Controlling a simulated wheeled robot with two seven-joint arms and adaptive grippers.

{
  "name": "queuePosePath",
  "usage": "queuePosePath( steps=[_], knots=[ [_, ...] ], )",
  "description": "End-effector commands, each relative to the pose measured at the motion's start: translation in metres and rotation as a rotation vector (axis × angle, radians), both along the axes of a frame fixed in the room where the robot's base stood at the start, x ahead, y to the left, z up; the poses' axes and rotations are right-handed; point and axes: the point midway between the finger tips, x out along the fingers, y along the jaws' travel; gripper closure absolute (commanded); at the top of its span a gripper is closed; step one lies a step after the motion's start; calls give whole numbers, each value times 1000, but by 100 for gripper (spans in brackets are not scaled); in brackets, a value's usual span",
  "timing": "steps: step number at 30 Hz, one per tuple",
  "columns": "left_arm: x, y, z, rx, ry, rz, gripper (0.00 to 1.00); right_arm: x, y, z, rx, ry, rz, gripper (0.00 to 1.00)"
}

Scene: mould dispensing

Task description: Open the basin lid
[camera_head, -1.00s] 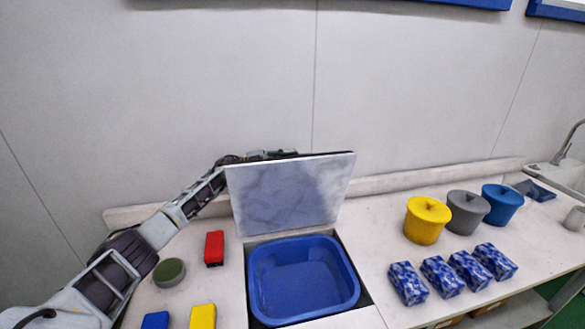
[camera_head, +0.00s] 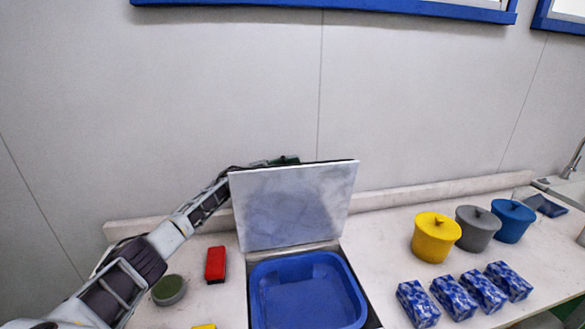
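The basin lid (camera_head: 293,207) is a white marbled panel standing raised, close to upright, at the back edge of the opening. The blue basin (camera_head: 306,292) sits in the opening in front of it, uncovered and apparently empty. My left gripper (camera_head: 284,161) is at the top edge of the lid, mostly behind it, with only a dark part showing above the edge. Its fingers are hidden, so I cannot tell whether they are open or whether they touch the lid. My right gripper is not in view.
A red block (camera_head: 215,264) and a round green-topped dish (camera_head: 168,289) lie left of the basin. Yellow (camera_head: 435,238), grey (camera_head: 477,230) and blue (camera_head: 512,221) lidded pots stand to the right, behind several blue-white patterned blocks (camera_head: 453,297). A wall stands behind the counter.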

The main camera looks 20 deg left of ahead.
Motion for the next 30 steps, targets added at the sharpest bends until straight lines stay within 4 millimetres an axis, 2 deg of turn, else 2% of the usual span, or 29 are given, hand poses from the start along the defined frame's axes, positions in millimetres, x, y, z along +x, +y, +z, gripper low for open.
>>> queuePosePath(
  steps=[11,16,20,30],
  knots=[
    [0,1,1,-1,-3,0,66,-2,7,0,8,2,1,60],
    [-3,9,-1,-1,-2,1,66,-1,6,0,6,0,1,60],
    [-6,21,-5,-1,-2,2,66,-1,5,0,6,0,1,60],
    [-22,66,-19,0,0,3,66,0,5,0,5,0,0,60]
  ],
)
